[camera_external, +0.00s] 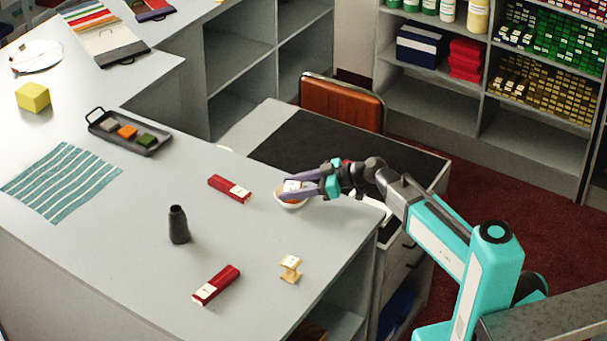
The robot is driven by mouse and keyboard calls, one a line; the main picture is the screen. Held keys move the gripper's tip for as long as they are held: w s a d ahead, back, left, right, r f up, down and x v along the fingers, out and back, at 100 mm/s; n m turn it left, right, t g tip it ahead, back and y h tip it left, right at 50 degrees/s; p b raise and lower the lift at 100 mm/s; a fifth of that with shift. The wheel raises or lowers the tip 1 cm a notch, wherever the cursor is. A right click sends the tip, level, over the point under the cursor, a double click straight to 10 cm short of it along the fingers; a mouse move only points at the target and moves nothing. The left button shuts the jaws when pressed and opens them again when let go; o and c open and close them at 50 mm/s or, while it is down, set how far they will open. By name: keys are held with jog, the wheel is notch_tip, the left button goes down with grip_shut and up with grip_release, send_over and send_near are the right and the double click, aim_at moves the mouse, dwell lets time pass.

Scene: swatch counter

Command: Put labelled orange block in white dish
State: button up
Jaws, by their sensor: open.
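A small white dish (291,206) stands near the right edge of the grey counter. A block with a white label on top (292,185) is at the dish, with some orange showing below the label. It appears to sit in the dish, but the fingers partly hide where it rests. My gripper (287,186) reaches in from the right, its two purple fingers open on either side of the block. Whether a finger touches the block or the rim is too small to tell.
Red labelled boxes (229,189) lie left of the dish and at the front (216,285). A dark bottle (178,225), a small wooden stand (290,269), a dark tray of swatches (158,148) and a striped cloth (63,182) are also on the counter. The middle is mostly clear.

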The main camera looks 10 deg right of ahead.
jog(key=shift+s+f+p, duration=0.1)
jog(key=shift+f+p, duration=0.15)
jog(key=shift+p, duration=0.1)
jog(key=shift+r+p, duration=0.45)
jog(key=shift+p, duration=0.3)
jog(key=b+v, duration=0.3)
jog(key=v, duration=0.8)
jog(key=shift+d+r, duration=0.3)
jog(key=shift+d, duration=0.1)
